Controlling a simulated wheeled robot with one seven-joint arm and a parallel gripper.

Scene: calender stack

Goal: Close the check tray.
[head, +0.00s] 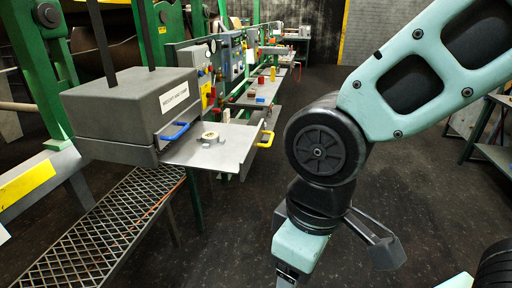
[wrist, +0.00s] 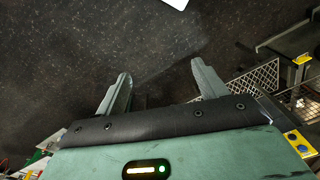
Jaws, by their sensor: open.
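The check tray, which I take to be the flat grey tray (head: 226,152), stands pulled out from the lower right side of a grey box (head: 135,108) in the head view. A yellow handle (head: 267,139) is on its outer edge, and a pale round piece (head: 210,137) sits on it. A blue handle (head: 174,132) is on the box beside the tray. My gripper is open and empty in the wrist view (wrist: 160,72), pointing over the dark floor.
A mesh walkway (head: 105,228) runs below the box. Green machine frames (head: 40,65) stand at the left. Shelves with small coloured items (head: 262,92) line the row behind the tray. The dark floor (head: 225,240) between the tray and my arm is clear.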

